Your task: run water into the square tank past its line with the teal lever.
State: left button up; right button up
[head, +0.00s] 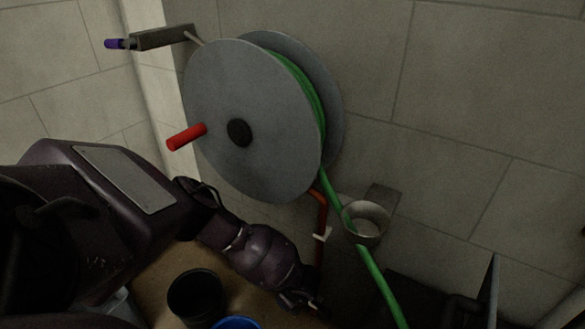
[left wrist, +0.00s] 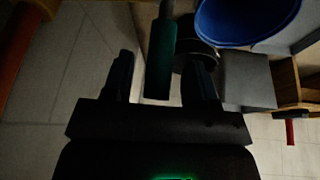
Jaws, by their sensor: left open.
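The teal lever (left wrist: 160,62) shows in the left wrist view as a dark teal bar between the two fingers of my left gripper (left wrist: 160,75). The fingers are apart, with a visible gap on the left side; contact on the right side is hard to judge. In the head view my left gripper (head: 303,300) is low in the middle, beside an orange-red pipe (head: 321,215), and the lever is hidden there. I cannot pick out the square tank or its line for sure. My right gripper is not in view.
A grey reel (head: 235,95) with green hose (head: 380,285) and a red handle (head: 187,137) hangs on the wall. The hose passes a ring bracket (head: 365,220). A black bucket (head: 197,295) and a blue bucket (head: 237,324) stand below. A purple-tipped lever (head: 116,43) is upper left.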

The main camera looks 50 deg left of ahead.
pick_arm(q)
jog(key=shift+x, duration=0.75)
grip_shut()
